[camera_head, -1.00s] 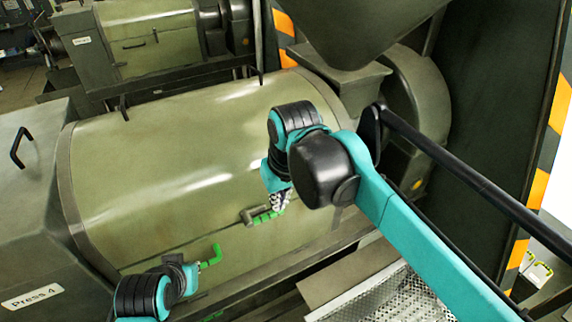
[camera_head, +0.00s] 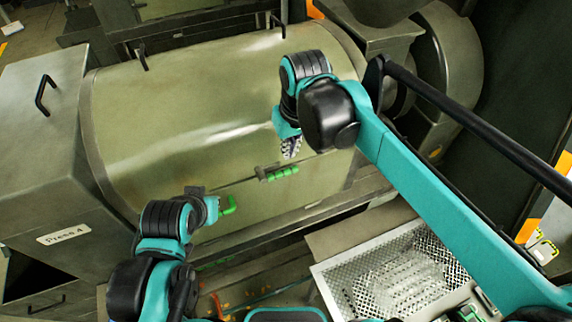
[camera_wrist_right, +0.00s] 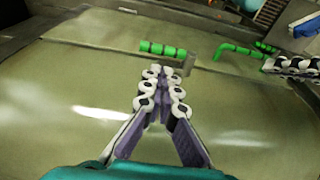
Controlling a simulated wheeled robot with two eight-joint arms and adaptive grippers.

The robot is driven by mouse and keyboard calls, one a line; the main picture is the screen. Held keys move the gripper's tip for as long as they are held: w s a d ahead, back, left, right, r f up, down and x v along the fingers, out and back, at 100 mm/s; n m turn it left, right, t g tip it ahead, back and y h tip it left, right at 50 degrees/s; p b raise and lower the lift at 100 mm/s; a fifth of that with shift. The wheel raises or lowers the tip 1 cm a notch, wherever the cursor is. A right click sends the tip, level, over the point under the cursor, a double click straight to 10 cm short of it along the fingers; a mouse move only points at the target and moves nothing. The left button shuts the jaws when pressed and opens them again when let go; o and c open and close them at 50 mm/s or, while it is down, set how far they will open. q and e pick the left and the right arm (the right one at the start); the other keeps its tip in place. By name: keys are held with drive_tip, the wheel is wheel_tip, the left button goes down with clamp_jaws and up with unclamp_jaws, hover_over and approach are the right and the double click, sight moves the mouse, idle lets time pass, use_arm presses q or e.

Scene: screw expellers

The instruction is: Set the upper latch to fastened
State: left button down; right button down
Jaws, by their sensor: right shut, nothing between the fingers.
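Two latches with green handles sit along the seam of the drum cover. The right-hand latch (camera_head: 277,173) has its handle lying along the seam; it also shows in the right wrist view (camera_wrist_right: 163,49). The left-hand latch (camera_head: 229,206) has a bent green handle, seen in the wrist view too (camera_wrist_right: 240,48). I cannot tell which one is called upper. My right gripper (camera_head: 291,149) is shut and empty, just short of the right-hand latch (camera_wrist_right: 162,86). My left gripper (camera_wrist_right: 292,65) is beside the left-hand latch; whether its fingers are open is unclear.
The rounded olive cover (camera_head: 190,110) fills the middle, with black handles on its upper edge. A perforated metal tray (camera_head: 395,275) lies below right. A grey housing labelled Press 4 (camera_head: 50,150) stands at the left. A black bar (camera_head: 470,130) crosses the right side.

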sight(285, 171)
use_arm(q)
drive_tip(key=shift+r, duration=0.25)
use_arm(e)
drive_tip(key=f, duration=0.3)
drive_tip(key=w+f, duration=0.1)
drive_tip(key=f, duration=0.2)
drive_tip(key=a+f, duration=0.1)
drive_tip(key=f, duration=0.2)
drive_tip(key=shift+w+f, duration=0.15)
drive_tip(key=shift+w, duration=0.15)
